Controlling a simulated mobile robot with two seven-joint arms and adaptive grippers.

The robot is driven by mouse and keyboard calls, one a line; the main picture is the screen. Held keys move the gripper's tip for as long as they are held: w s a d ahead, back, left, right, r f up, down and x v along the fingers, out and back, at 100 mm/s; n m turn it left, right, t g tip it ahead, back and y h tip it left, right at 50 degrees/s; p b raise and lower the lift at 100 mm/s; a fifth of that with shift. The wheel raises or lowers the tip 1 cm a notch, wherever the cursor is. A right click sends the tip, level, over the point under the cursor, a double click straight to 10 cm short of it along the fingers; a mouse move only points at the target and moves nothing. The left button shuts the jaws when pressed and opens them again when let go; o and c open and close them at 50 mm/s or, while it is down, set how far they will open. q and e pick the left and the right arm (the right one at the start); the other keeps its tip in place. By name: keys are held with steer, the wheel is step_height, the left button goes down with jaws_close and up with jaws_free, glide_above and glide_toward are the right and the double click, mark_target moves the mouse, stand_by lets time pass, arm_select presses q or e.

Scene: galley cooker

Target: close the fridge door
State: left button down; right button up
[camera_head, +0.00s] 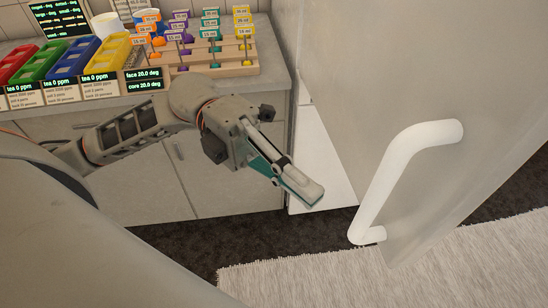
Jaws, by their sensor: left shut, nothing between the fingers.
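The fridge door (365,75) is a large light-grey panel at the right, standing open at an angle. A thick white bar handle (400,172) is fixed to its face. A white surface, apparently part of the fridge (318,165), shows low behind the door's left edge. My left gripper (312,196) is shut and empty. In the picture it is just left of the handle and overlaps the white surface; I see no contact with the door or handle. My right gripper is not in view.
A counter (273,72) at the back left holds coloured trays (62,66), a wooden rack (215,62) with small labelled bottles, and a white cup (106,27). Grey cabinets (225,170) stand below. A light rug (420,280) lies on the dark floor (240,238).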

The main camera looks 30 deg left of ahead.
arm_select(q)
steer(key=shift+w+d+p, duration=0.1)
steer(key=shift+w+d, duration=0.15)
steer(key=shift+d, duration=0.45)
steer(key=shift+w+d+p, duration=0.1)
steer(key=shift+w+d, duration=0.2)
steer(key=shift+d, duration=0.45)
steer(key=shift+w+d+p, duration=0.1)
steer(key=shift+w+d, duration=0.15)
steer(key=shift+d, duration=0.45)
